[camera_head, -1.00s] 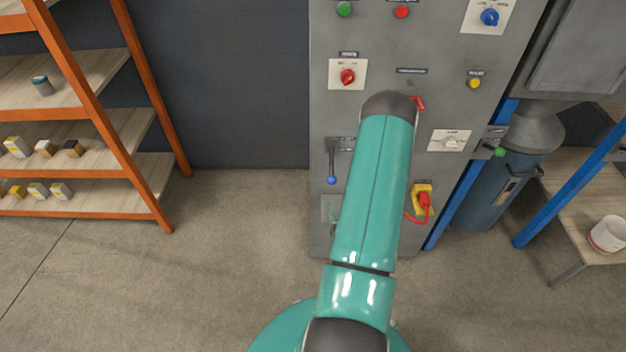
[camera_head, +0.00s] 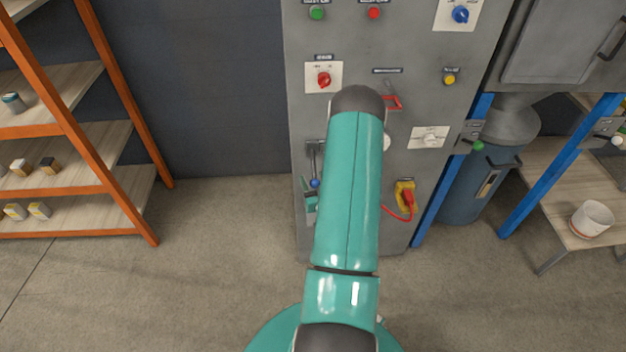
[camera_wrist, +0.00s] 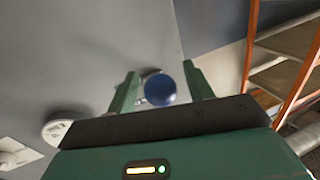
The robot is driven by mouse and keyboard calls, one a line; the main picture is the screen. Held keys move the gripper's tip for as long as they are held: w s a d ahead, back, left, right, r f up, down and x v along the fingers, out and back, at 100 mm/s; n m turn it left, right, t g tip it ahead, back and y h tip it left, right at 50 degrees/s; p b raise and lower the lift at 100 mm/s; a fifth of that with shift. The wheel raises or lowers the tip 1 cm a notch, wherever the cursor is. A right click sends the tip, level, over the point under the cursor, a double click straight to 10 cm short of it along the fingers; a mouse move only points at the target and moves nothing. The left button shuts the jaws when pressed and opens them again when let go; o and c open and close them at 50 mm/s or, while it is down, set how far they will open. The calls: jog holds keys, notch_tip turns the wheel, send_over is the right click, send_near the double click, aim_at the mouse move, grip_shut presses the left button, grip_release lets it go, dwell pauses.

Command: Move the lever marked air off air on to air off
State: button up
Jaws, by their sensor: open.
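A lever with a blue ball knob (camera_head: 315,183) hangs down on the left side of the grey panel. The marking beside it is too small to read. In the wrist view the blue ball (camera_wrist: 160,90) lies between the two green fingers of my gripper (camera_wrist: 162,74), which are apart. I cannot tell whether either finger touches the ball. In the head view my arm hides most of the gripper; a green part of it shows just left of the blue ball. The lever's shaft is mostly behind the ball in the wrist view.
Nearby on the panel (camera_head: 420,60) are a red rotary knob (camera_head: 324,80), a white knob (camera_head: 430,138) and a yellow-backed red switch (camera_head: 406,197). A green-ball lever (camera_head: 478,146) sits by the blue post. An orange shelf (camera_head: 125,95) stands left; floor between is clear.

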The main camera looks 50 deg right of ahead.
jog(key=shift+w+d, duration=0.1)
jog(key=shift+w, duration=0.15)
jog(key=shift+c, duration=0.2)
grip_shut()
